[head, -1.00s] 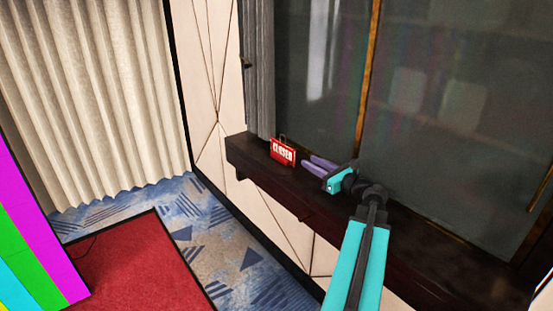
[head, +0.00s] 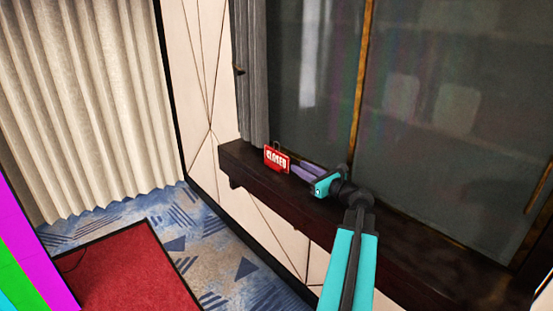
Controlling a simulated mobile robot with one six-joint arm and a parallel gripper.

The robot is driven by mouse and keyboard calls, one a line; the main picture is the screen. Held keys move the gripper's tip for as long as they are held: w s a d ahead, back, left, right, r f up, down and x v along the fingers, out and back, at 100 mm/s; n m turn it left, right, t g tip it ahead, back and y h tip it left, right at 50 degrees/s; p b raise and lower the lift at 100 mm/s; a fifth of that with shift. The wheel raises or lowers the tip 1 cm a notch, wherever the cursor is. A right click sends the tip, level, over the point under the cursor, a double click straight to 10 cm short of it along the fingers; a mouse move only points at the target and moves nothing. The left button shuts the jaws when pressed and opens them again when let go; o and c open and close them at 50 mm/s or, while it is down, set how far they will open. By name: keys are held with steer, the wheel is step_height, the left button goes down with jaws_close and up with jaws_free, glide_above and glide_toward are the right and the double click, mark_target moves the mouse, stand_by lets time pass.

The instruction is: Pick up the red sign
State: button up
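The red sign (head: 277,159) has white "CLOSED" lettering and a thin wire loop on top. It stands on the dark wooden ledge (head: 390,236) below the window, near the ledge's left end. My gripper (head: 294,170) reaches in from the right along the ledge, its purple fingers pointing left at the sign. The fingertips are at or just behind the sign's right edge, and the sign hides their ends. A gap shows between the two fingers. I cannot tell whether they touch the sign.
The dark window (head: 440,120) rises right behind the ledge, with a grey curtain (head: 250,80) at its left. A pale panelled wall is below the ledge. A red mat (head: 125,275) lies on the blue patterned carpet at lower left, beside a colour-striped panel (head: 28,260).

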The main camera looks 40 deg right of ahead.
mark_target(282, 158)
steer(key=w, duration=0.5)
steer(key=shift+w+d+p, duration=0.2)
steer(key=shift+w+p, duration=0.1)
steer(key=shift+p, duration=0.05)
steer(key=shift+w+d+f+p, duration=0.1)
steer(key=shift+w+p, duration=0.3)
steer(key=shift+w, duration=0.9)
steer(key=shift+w+d+f+p, duration=0.1)
steer(key=shift+w+p, duration=0.25)
steer(key=shift+w, duration=0.95)
jaws_close()
